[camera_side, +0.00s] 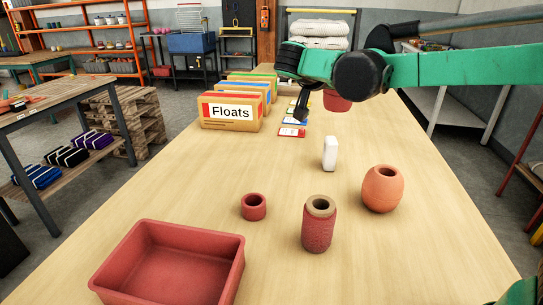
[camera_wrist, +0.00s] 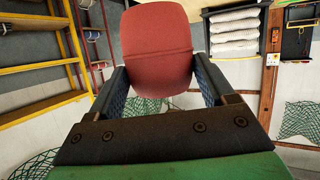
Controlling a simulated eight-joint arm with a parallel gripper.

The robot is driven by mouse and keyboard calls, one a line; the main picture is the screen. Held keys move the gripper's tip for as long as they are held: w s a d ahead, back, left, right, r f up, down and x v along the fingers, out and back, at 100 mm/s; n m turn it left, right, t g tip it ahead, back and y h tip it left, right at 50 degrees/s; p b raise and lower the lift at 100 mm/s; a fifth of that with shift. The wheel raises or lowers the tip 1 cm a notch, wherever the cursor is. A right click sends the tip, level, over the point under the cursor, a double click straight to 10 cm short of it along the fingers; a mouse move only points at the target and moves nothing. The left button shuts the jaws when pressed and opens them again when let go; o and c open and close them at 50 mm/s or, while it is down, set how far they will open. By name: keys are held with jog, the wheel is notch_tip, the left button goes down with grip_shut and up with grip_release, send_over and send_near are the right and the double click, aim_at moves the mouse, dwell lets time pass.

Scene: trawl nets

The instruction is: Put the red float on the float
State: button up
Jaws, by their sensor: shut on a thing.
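My gripper (camera_wrist: 160,68) is shut on the red float (camera_wrist: 158,38), with one dark finger on each side of it in the wrist view. In the side view a red rounded thing (camera_side: 337,103), which looks like the held float, shows under my green arm, above the table; its top is hidden by the arm. A rounded orange-red float (camera_side: 383,190) with a hole in its top stands upright on the table at the right, well apart from the held float. My fingers are not clear in the side view.
On the table (camera_side: 400,270) are a dark red spool (camera_side: 319,230), a small red ring (camera_side: 254,208), a white block (camera_side: 330,154) and an empty red tray (camera_side: 170,265). A box marked Floats (camera_side: 230,112) and several coloured cards (camera_side: 292,132) lie farther back.

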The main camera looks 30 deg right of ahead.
jog(key=s+d+r+m+g, duration=0.2)
jog(key=s+d+r, duration=0.5)
jog(key=s+d, duration=0.1)
send_over(383, 175)
jog(key=shift+h, duration=0.4)
notch_tip(383, 175, down, 20)
jog(key=shift+r, duration=0.1)
jog(key=o, duration=1.2)
jog(key=shift+c, duration=0.2)
